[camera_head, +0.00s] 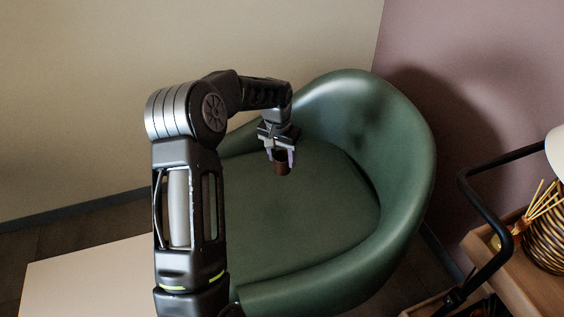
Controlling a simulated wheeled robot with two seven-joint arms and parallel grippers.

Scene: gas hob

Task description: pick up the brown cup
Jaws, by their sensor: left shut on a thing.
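The brown cup (281,168) is small and dark brown, in the middle of the head view, in front of the seat of a green armchair. My left gripper (280,157) points down from the end of my left arm and is shut on the cup, with a pale finger on either side of it. The fingers hide part of the cup's sides. I cannot tell for sure whether the cup's base is clear of the seat. My right gripper is not in view.
The green armchair (400,150) has a high curved back around the seat. A pale table top (90,280) is at the lower left. At the right stand a wooden shelf (515,285), a black curved rail (490,245) and a woven vase (545,245). Walls close off the back.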

